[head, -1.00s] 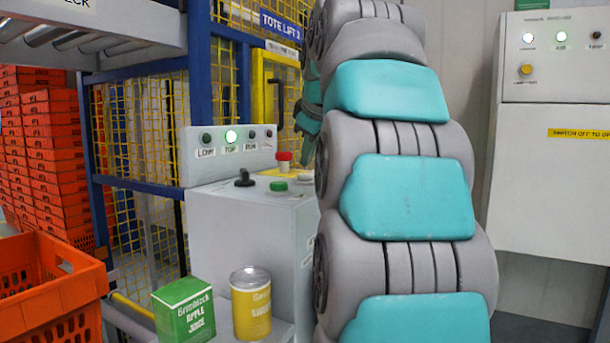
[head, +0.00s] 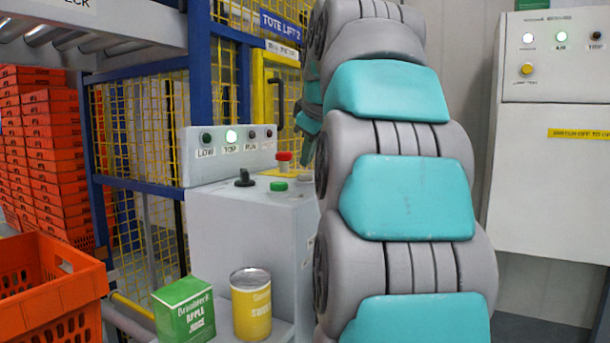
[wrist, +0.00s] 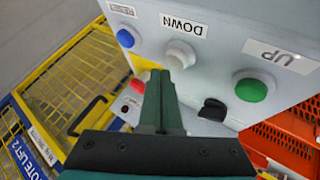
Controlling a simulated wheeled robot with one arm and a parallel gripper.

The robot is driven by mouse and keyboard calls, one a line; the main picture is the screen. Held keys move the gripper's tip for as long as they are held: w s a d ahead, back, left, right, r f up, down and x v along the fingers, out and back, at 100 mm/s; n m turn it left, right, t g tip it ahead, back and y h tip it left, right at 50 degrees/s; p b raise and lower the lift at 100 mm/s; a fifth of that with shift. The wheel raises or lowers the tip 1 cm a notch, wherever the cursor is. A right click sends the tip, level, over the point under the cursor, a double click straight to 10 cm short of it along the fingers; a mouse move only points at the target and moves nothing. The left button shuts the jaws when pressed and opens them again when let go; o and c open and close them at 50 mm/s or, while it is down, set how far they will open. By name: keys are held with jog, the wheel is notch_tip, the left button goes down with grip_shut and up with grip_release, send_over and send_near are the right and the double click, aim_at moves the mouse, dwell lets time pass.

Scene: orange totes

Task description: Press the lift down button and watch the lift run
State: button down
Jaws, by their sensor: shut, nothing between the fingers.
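The DOWN label (wrist: 184,26) is upside down in the wrist view, beside a white round button (wrist: 180,54) on the grey console. My gripper (wrist: 162,72) is shut and empty, its dark green fingertips close by the white button. I cannot tell whether they touch it. The green button (wrist: 252,87) with the UP label is to the right, a blue button (wrist: 127,37) to the left. In the head view my arm hides most of the gripper and the console's right side.
A black knob (head: 244,178) and a red-capped part (head: 283,161) stand up from the console. The yellow mesh fence (head: 150,130) of Tote Lift 2 is behind; an orange tote (head: 50,290) is at left.

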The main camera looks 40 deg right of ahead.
dwell(0.3)
jog(key=shift+f+b, duration=0.3)
jog(key=shift+f, duration=0.05)
